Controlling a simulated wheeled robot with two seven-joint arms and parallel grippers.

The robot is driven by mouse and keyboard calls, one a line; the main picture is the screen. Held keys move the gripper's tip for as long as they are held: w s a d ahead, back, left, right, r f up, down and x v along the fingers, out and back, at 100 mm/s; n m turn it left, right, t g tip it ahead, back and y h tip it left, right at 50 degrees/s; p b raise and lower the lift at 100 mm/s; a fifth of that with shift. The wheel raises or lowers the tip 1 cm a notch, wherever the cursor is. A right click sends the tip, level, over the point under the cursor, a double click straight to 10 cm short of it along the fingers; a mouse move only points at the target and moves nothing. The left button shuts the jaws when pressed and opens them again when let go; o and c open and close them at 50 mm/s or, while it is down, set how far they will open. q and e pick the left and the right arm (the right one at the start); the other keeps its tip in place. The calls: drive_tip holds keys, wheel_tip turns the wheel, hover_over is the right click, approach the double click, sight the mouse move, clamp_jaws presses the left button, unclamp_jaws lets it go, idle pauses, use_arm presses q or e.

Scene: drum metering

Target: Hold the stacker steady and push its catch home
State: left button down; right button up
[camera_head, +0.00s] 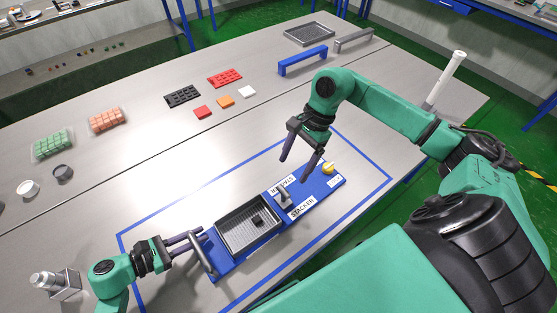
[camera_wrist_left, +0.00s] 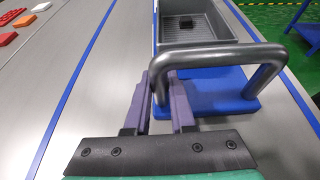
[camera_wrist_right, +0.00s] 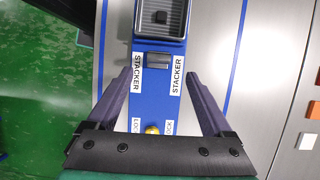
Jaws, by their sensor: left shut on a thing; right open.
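The stacker is a blue base (camera_head: 272,262) with a grey tray (camera_head: 262,245) and a small black block (camera_head: 257,221) in the tray. A grey bar handle (camera_head: 201,256) stands at its left end; my left gripper (camera_head: 197,237) is shut on the handle, seen close in the left wrist view (camera_wrist_left: 210,55). A grey lever (camera_head: 283,197) stands between two STACKER labels. A yellow knob (camera_head: 328,168) is at the right end, and it shows beside the lock label in the right wrist view (camera_wrist_right: 152,129). My right gripper (camera_head: 299,167) is open and empty above the right half of the base.
A blue outline (camera_head: 163,212) surrounds the stacker on the grey table. Red, orange and white blocks (camera_head: 225,103), dark and red moulds (camera_head: 182,96) and blue and grey handles (camera_head: 302,61) lie further back. A metal fixture (camera_head: 67,283) stands at lower left.

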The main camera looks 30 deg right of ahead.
idle(0.3)
use_arm(q)
drive_tip(key=c, duration=0.7)
unclamp_jaws()
